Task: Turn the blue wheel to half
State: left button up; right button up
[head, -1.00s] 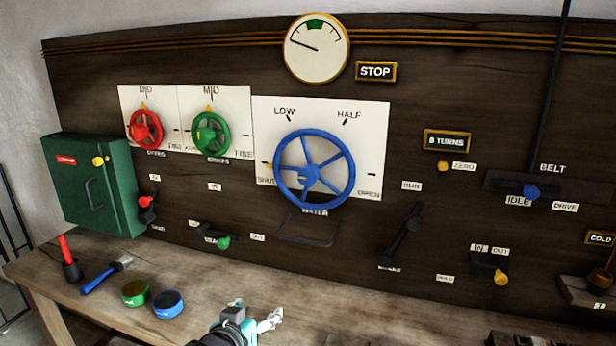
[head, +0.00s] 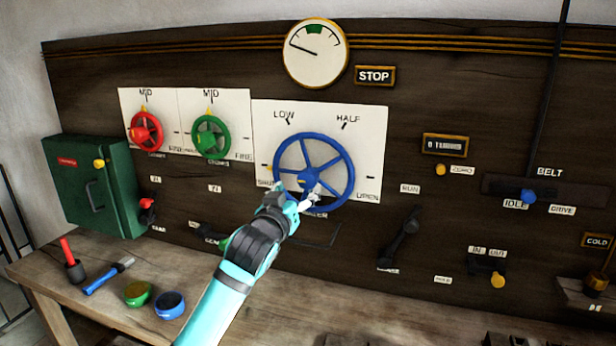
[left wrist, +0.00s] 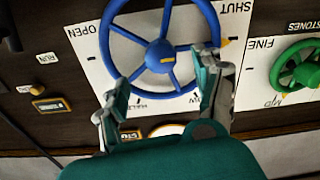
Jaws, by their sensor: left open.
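The blue wheel (head: 311,174) is mounted on a white plate (head: 372,125) marked LOW, HALF, SHUT and OPEN. Its small orange pointer is at the left of the rim, near SHUT, in the head view. My left gripper (head: 297,192) is open at the wheel's lower left, its fingers overlapping the lower rim in the picture. In the left wrist view the same wheel (left wrist: 160,54) appears upside down, with the open fingers (left wrist: 163,78) on both sides of its lower part. I cannot tell if they touch it. My right gripper is not in view.
A red wheel (head: 147,132) and a green wheel (head: 210,137) are at the left. A black lever (head: 404,237) is at the lower right. The bench below holds a green pot (head: 138,294), a blue pot (head: 170,305) and a brush (head: 108,276).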

aim_at(306, 182)
pick_arm(q)
jog(key=p+x, duration=0.1)
jog(key=x, duration=0.7)
jog(key=shift+w+d, duration=0.1)
jog(key=shift+w, duration=0.1)
jog(key=shift+c, duration=0.4)
jog(key=c, duration=1.1)
